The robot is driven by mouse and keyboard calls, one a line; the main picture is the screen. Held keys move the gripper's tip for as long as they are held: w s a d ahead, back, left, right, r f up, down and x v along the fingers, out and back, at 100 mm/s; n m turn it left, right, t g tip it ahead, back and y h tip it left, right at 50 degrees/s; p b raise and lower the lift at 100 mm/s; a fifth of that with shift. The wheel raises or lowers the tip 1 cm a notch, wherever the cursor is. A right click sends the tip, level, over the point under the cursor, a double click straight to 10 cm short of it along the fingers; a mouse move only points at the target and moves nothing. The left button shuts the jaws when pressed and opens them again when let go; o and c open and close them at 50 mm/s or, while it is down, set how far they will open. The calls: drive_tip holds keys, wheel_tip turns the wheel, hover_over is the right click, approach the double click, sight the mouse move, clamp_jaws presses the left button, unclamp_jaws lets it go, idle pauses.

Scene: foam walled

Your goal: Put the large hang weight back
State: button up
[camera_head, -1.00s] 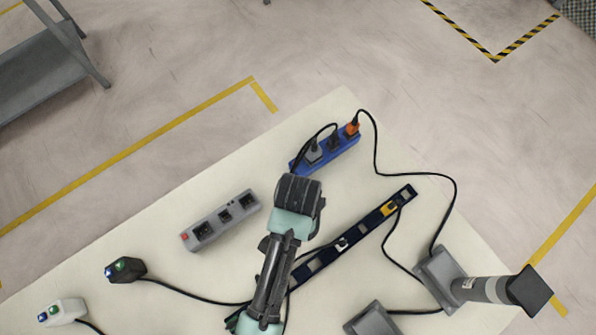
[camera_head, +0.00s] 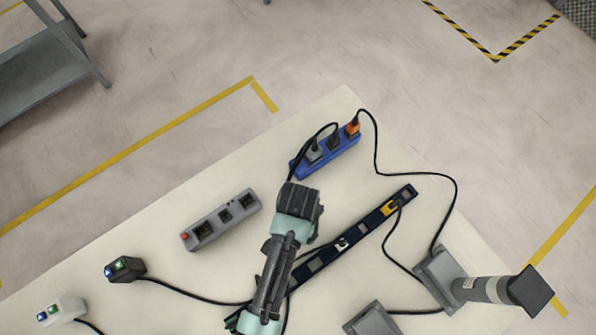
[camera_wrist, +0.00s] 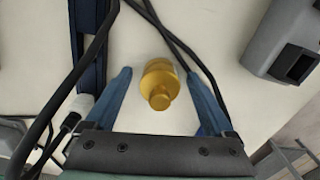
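A brass-coloured weight (camera_wrist: 159,82) with a narrower knob stands or lies on the pale table in the wrist view; I cannot tell which. My gripper (camera_wrist: 157,75) is open, with one blue finger to each side of the weight. Gaps show between the weight and both fingers. In the head view my gripper (camera_head: 300,200) is over the table between the grey and blue power strips, and the weight is hidden there. No stand or hook for the weight can be made out.
A grey power strip (camera_head: 220,219) lies left of my gripper, and a blue one (camera_head: 328,152) with plugs lies above it. A long dark strip (camera_head: 355,234) lies to the right. Black cables cross the table (camera_head: 250,176). A dark post (camera_head: 490,290) rises at lower right.

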wheel_tip(320, 180, up, 12)
drive_tip(key=shift+f+p, duration=0.1)
drive_tip(key=shift+p, duration=0.35)
drive_tip(key=w+d+r+n+t+h, duration=0.2)
drive_tip(key=w+d+r+t, duration=0.4)
drive_tip(key=w+r, duration=0.55)
drive_tip(key=w+r+n+t, duration=0.3)
drive_tip(key=w+r+t, duration=0.4)
drive_tip(key=r, duration=0.7)
drive_tip(key=s+a+r+n+t+y, duration=0.1)
drive_tip(key=a+r+t, duration=0.15)
drive_tip(key=r, duration=0.85)
drive_tip(key=a+r+n+t, duration=0.1)
drive_tip(key=r+t, duration=0.3)
drive_tip(key=r, duration=0.6)
drive_tip(key=s+a+r+n+t+y, duration=0.15)
drive_tip(key=r+t, duration=0.25)
drive_tip(key=r, duration=0.7)
drive_tip(key=s+r+t, duration=0.4)
drive_tip(key=s+r, duration=0.2)
drive_tip(key=r, duration=0.3)
drive_tip(key=shift+s+a, duration=0.15)
drive_tip(key=shift+a, duration=0.25)
drive_tip(key=shift+n+h, duration=0.25)
